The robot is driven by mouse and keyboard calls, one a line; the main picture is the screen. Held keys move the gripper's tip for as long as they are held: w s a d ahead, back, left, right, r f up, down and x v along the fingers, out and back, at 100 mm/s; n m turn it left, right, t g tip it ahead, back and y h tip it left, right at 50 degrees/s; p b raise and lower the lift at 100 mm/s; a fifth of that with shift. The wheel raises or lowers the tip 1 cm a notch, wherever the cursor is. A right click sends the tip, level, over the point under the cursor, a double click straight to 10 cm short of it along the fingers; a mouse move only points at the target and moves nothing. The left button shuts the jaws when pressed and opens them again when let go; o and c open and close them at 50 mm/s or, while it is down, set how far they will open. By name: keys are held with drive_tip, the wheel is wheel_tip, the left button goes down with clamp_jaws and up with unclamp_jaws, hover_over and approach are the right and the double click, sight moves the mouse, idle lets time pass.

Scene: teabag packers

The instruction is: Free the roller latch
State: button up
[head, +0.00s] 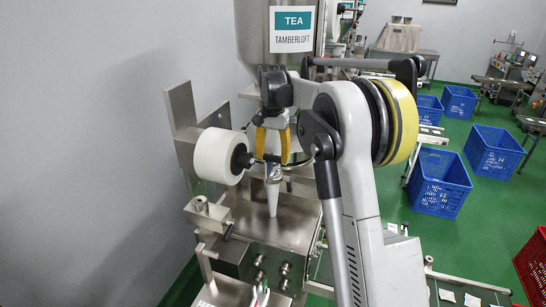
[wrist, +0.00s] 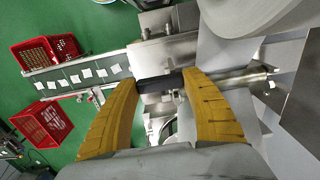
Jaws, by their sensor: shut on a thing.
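My gripper (head: 272,146) has its two yellow fingers pointing down in front of the tea machine, just right of the white roll (head: 215,156). In the wrist view, my gripper (wrist: 166,82) is shut on a dark bar (wrist: 161,85), which spans between the fingertips. The bar looks like the handle of the roller latch, but its far end and pivot are hard to make out. A steel shaft (wrist: 240,78) lies in line with it on the right. In the head view my fingers and arm partly cover this area.
The steel hopper with the TEA sign (head: 293,30) stands close behind my gripper. A pale cone (head: 273,195) hangs below it. A steel bracket plate (head: 184,118) stands left of the roll. The conveyor (wrist: 85,75) carries white packets past red crates (wrist: 45,52). Blue crates (head: 440,185) stand on the floor.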

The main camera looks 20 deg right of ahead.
sight(273, 156)
idle(0.4)
drive_tip(key=o, duration=1.2)
drive_tip(key=shift+r, duration=0.1)
wheel_tip(273, 156, up, 12)
drive_tip(key=shift+f, duration=0.1)
